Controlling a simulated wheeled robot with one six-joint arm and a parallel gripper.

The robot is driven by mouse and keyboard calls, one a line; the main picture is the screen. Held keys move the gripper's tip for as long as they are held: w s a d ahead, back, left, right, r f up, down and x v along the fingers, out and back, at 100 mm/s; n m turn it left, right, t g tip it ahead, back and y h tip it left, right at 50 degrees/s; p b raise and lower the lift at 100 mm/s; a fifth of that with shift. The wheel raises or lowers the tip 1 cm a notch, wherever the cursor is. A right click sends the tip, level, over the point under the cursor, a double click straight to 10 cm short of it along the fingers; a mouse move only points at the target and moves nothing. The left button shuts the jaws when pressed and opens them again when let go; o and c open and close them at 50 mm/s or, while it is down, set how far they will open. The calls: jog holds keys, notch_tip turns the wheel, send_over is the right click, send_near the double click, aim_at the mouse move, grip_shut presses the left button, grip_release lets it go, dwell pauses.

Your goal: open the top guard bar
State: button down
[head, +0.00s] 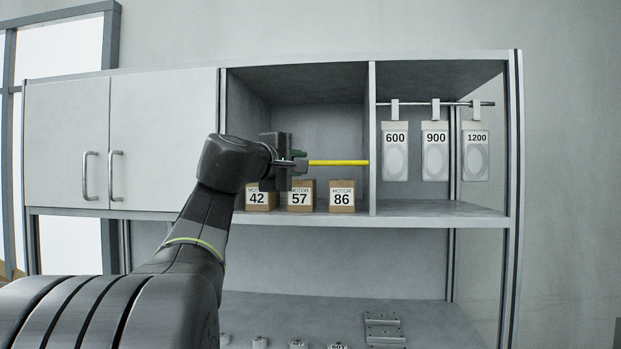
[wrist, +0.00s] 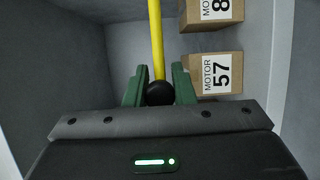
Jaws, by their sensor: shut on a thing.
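The top guard bar (head: 338,162) is a yellow rod lying level across the open middle compartment, above the motor boxes. Its right end meets the divider (head: 372,150). My gripper (head: 297,165) is at the bar's left part in the head view. In the wrist view the yellow bar (wrist: 155,40) runs away from my gripper (wrist: 159,92), and a black round knob (wrist: 160,93) at its near end sits between the green fingers. The fingers are shut on this knob. My gripper hides the bar's left end in the head view.
Boxes labelled 42 (head: 257,199), 57 (head: 299,199) and 86 (head: 342,199) stand just below the bar. Hanging packs marked 600 (head: 395,160), 900 (head: 435,160) and 1200 (head: 475,160) are at right. Closed cabinet doors (head: 160,120) are at left. Small parts lie on the lower worktop.

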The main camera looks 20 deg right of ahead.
notch_tip(320, 180, up, 12)
jog(key=shift+f, duration=0.2)
dwell(0.4)
jog(key=c, duration=1.2)
grip_release()
jog(key=shift+c, duration=0.2)
jog(key=shift+a, duration=0.1)
jog(key=b+v, duration=0.3)
jog(key=v, duration=1)
jog(key=shift+s+a, duration=0.25)
jog(key=shift+d, duration=0.1)
